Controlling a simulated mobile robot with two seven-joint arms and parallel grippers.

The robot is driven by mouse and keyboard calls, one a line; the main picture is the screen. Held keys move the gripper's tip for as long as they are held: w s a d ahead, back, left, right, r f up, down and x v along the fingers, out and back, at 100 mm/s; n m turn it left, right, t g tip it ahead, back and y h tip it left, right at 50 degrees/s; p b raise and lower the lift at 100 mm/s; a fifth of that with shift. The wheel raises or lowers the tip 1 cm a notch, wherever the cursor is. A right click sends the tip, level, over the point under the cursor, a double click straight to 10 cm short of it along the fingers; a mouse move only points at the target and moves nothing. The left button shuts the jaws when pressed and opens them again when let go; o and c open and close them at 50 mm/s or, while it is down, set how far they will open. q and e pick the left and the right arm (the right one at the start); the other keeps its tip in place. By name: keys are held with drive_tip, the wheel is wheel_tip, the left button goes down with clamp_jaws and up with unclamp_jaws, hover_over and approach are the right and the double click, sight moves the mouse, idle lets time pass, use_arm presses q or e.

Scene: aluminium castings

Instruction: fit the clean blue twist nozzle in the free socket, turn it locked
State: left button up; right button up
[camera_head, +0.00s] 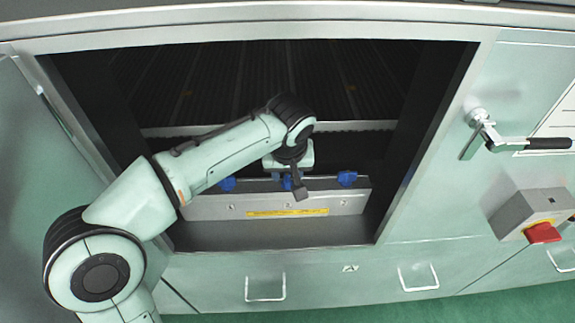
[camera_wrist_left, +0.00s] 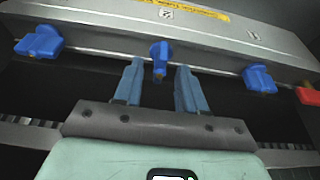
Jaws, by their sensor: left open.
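A grey manifold bar (camera_head: 215,207) with a yellow label lies inside the cabinet opening, and it also fills the top of the left wrist view (camera_wrist_left: 210,33). Three blue twist nozzles sit along its edge: a left one (camera_wrist_left: 40,42), a middle one (camera_wrist_left: 160,52) and a right one (camera_wrist_left: 259,79). The outer two show their wings lengthwise along the bar; the middle one stands crosswise. My left gripper (camera_wrist_left: 160,68) is open, its fingers on either side of the middle nozzle, with gaps visible. In the head view the left gripper (camera_head: 298,190) partly hides that nozzle. I cannot tell whether it is fully seated.
The cabinet frame (camera_head: 435,150) surrounds the dark opening, with a slatted conveyor-like surface (camera_head: 300,80) behind the bar. A red piece (camera_wrist_left: 308,95) shows at the wrist view's right edge. A lever handle (camera_head: 545,143) and a grey box with red switch (camera_head: 543,233) stick out at right.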

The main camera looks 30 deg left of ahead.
use_arm(q)
drive_tip(key=shift+w+a+f, duration=0.1)
drive_tip(key=shift+w+f, duration=0.05)
drive_tip(key=shift+f, duration=0.45)
clamp_jaws()
drive_tip(key=m+h, duration=0.1)
drive_tip(key=m, duration=0.2)
drive_tip(key=shift+a+r, duration=0.1)
drive_tip(key=m+p, duration=0.1)
drive_tip(key=m, duration=0.2)
drive_tip(key=shift+m+t+h, duration=0.3)
drive_tip(key=shift+h, duration=0.1)
